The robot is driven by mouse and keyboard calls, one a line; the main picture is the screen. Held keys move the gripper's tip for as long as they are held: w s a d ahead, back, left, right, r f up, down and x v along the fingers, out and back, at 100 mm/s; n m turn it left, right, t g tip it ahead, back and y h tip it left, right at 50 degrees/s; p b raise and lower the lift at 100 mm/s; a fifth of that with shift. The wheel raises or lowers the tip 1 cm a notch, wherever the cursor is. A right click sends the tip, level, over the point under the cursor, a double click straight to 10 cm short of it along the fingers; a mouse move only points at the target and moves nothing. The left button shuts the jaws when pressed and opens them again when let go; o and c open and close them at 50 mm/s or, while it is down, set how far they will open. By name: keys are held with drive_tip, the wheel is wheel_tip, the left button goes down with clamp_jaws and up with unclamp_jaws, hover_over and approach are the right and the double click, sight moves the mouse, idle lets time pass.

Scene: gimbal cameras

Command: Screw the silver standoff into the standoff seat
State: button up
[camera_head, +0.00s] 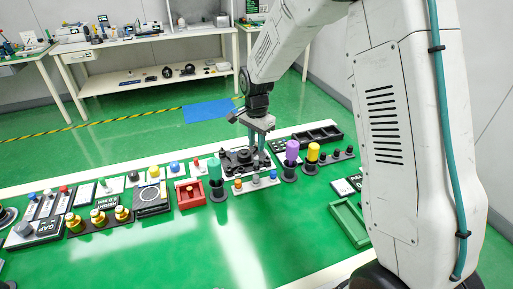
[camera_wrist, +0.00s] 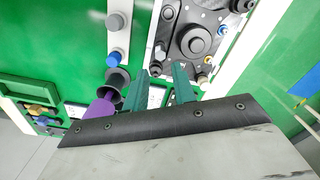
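My gripper (camera_head: 257,143) hangs low over a black fixture plate (camera_head: 229,166). In the wrist view its two teal fingers (camera_wrist: 163,72) stand apart, with nothing visible held between them. Beyond the fingertips lies the black plate, with a large round grey knob (camera_wrist: 197,40) and several small fittings. A small silvery post (camera_wrist: 160,51) shows near the left fingertip. I cannot tell for certain whether it is the silver standoff. The standoff seat cannot be identified for certain among the fittings on this plate.
A strip with a grey knob (camera_wrist: 115,20) and a blue knob (camera_wrist: 113,58) lies beside the plate. A purple-handled tool (camera_head: 292,151) and a yellow one (camera_head: 313,152) stand in black cups to the right. A teal-handled one (camera_head: 215,170) stands left.

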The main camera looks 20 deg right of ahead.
sight(256, 158)
drive_tip(key=n, duration=0.4)
drive_tip(key=shift+w, duration=0.1)
drive_tip(key=n, duration=0.5)
drive_tip(key=shift+f, duration=3.85)
drive_tip(key=shift+c, duration=0.3)
clamp_jaws()
drive_tip(key=shift+o, duration=0.3)
unclamp_jaws()
drive_tip(key=shift+r, duration=0.15)
